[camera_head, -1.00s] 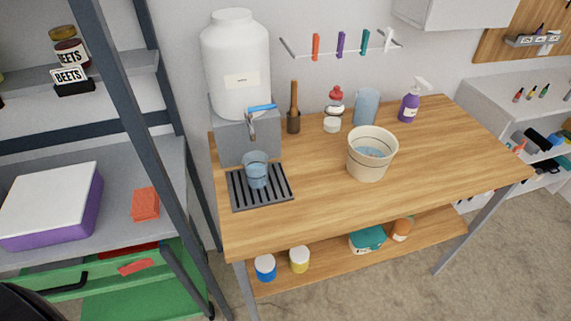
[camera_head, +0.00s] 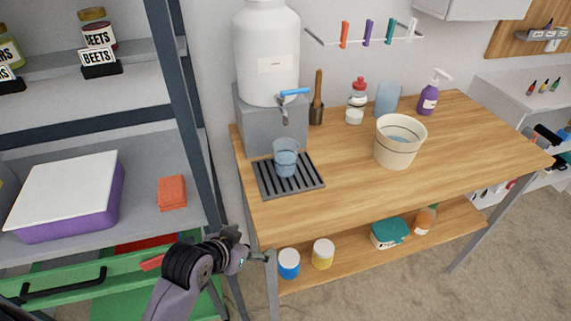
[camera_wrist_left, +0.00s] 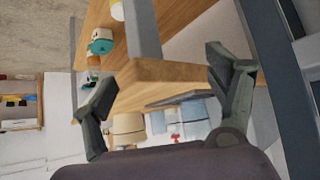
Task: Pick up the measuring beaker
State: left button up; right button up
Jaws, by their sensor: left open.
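The measuring beaker (camera_head: 286,158) is clear with blue liquid in it. It stands upright on the dark slatted drip tray (camera_head: 262,184), below the tap of the white dispenser (camera_head: 266,50). My left gripper (camera_head: 262,256) is in the lower left of the head view, at the front left corner of the table and below the beaker, well apart from it. In the left wrist view its two fingers (camera_wrist_left: 160,88) are spread with nothing held between them, and the table's corner shows between them. My right gripper is not in view.
A bucket (camera_head: 399,141) stands on the wooden table (camera_head: 350,185); the tabletop in front of it is clear. A table leg (camera_head: 273,292) is close to my left gripper. A metal shelf rack (camera_head: 185,110) stands left of the table.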

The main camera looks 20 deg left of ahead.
aim_at(280, 165)
pick_arm(q)
jog(key=w+a+r+t, duration=0.2)
jog(key=w+r+t, duration=0.2)
jog(key=w+r, duration=0.6)
jog(key=shift+t+h, duration=0.3)
jog(key=shift+h, duration=0.1)
jog(key=p+x, duration=0.1)
jog(key=x, duration=1)
jog(key=shift+d+r, duration=0.1)
jog(key=shift+w+d+f, duration=0.1)
jog(key=shift+w+f, duration=0.1)
jog(key=shift+w, duration=0.55)
jog(key=shift+p+x, duration=0.55)
jog(key=shift+x, duration=1.85)
jog(key=shift+r, duration=0.15)
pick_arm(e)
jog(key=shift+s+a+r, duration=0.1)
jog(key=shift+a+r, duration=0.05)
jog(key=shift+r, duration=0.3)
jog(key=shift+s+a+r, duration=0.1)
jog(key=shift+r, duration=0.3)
